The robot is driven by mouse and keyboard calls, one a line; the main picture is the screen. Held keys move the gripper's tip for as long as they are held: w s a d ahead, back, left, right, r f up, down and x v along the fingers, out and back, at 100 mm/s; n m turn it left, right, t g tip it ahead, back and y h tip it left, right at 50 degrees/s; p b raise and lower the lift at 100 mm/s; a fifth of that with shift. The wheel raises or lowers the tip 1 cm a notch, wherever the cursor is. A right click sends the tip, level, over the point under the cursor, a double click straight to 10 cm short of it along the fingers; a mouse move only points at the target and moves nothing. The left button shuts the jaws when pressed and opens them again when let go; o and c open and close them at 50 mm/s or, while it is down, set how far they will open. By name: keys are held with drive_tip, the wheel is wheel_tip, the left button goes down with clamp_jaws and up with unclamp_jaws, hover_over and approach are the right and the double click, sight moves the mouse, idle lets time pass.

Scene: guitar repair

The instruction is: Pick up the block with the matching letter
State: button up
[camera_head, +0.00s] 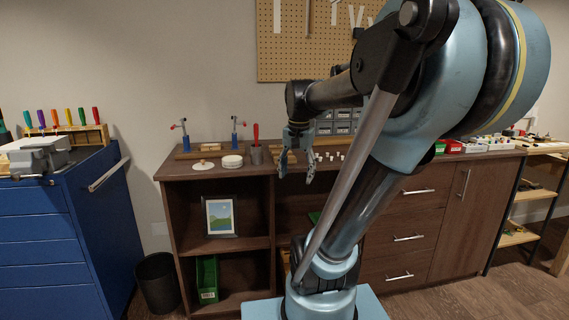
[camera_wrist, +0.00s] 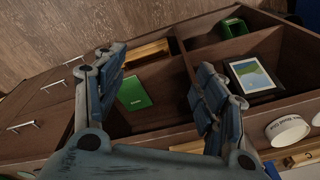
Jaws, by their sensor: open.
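My gripper (camera_head: 297,172) is open and empty, with its fingers pointing down in front of the workbench (camera_head: 178,172). In the wrist view my gripper (camera_wrist: 160,62) has its two blue-grey fingers wide apart, with shelf compartments showing between them. A pale wooden piece (camera_wrist: 300,159) with a dark mark lies at the lower right of the wrist view. Whether it is a letter block I cannot tell. Several small pale pieces (camera_head: 327,156) stand on the bench just right of my gripper in the head view. I cannot read any letters on them.
White round items (camera_head: 232,161) and a cup with a red-handled tool (camera_head: 256,153) stand left of my gripper. A framed picture (camera_head: 220,216) and a green bin (camera_head: 207,279) sit on the shelves below. A green booklet (camera_wrist: 134,93) shows between my fingers.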

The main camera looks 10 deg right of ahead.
drive_tip(key=w+d+r+m+g, duration=0.1)
drive_tip(key=w+r+m, duration=0.55)
drive_tip(key=w, duration=0.65)
drive_tip(key=w+d+r+m, duration=0.1)
drive_tip(key=w+r+m, duration=0.5)
drive_tip(key=w, duration=0.7)
drive_tip(key=shift+n, duration=0.65)
drive_tip(key=f, duration=0.9)
drive_tip(key=shift+s+a+f, duration=0.15)
drive_tip(key=shift+s+f, duration=0.1)
drive_tip(key=shift+f, duration=0.15)
drive_tip(key=shift+s+a+f, duration=0.1)
drive_tip(key=shift+f, duration=1.25)
drive_tip(key=shift+s+a+f, duration=0.1)
drive_tip(key=shift+f, duration=1.25)
drive_tip(key=shift+c, duration=0.6)
drive_tip(key=shift+w, duration=0.1)
drive_tip(key=c, duration=1)
